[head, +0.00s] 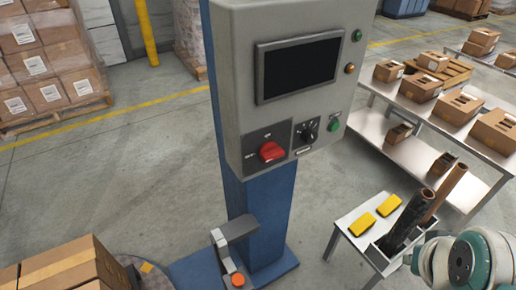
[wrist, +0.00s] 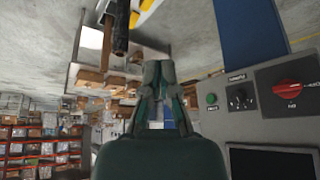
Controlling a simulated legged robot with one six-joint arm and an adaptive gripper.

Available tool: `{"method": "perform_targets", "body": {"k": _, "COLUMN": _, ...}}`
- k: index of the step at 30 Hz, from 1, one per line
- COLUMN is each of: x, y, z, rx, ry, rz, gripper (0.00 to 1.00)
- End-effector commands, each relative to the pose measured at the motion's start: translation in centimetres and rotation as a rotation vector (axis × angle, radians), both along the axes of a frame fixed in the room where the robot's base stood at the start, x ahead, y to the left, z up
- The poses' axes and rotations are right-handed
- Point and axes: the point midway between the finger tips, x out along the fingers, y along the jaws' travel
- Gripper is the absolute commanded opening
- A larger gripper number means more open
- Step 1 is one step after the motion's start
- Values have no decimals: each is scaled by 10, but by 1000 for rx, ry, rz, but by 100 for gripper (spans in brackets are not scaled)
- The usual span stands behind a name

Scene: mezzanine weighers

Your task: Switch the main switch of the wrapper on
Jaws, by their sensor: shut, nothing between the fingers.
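The wrapper's grey control cabinet (head: 293,80) stands on a blue column, with a dark screen in its upper part. The red main switch (head: 270,151) is a rotary knob on a dark plate at the cabinet's lower left. Its handle looks roughly horizontal, in line with the OFF mark at left; ON is marked above. In the wrist view the cabinet is upside down, with the red switch (wrist: 289,90) at the right edge. My gripper (wrist: 158,72) is shut and empty, apart from the cabinet and left of the switch in that view. The head view does not show its fingertips.
A black selector (head: 308,131) and a green button (head: 334,126) sit right of the switch. A small white table (head: 352,238) with yellow items and dark tubes stands at lower right. Metal shelves (head: 425,118) hold boxes behind. An orange-red button (head: 238,280) is low in front.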

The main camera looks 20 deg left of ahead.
Motion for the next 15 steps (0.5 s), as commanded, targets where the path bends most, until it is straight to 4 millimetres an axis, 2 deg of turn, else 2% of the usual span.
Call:
{"method": "perform_targets", "body": {"k": 10, "x": 2, "y": 2, "z": 2, "rx": 2, "ry": -2, "rz": 11, "gripper": 0}}
{"method": "perform_targets", "body": {"k": 13, "x": 18, "y": 16, "z": 13, "rx": 14, "ry": -14, "rz": 87, "gripper": 0}}
{"method": "perform_targets", "body": {"k": 15, "x": 38, "y": 37, "z": 26, "rx": 31, "ry": -34, "rz": 189, "gripper": 0}}
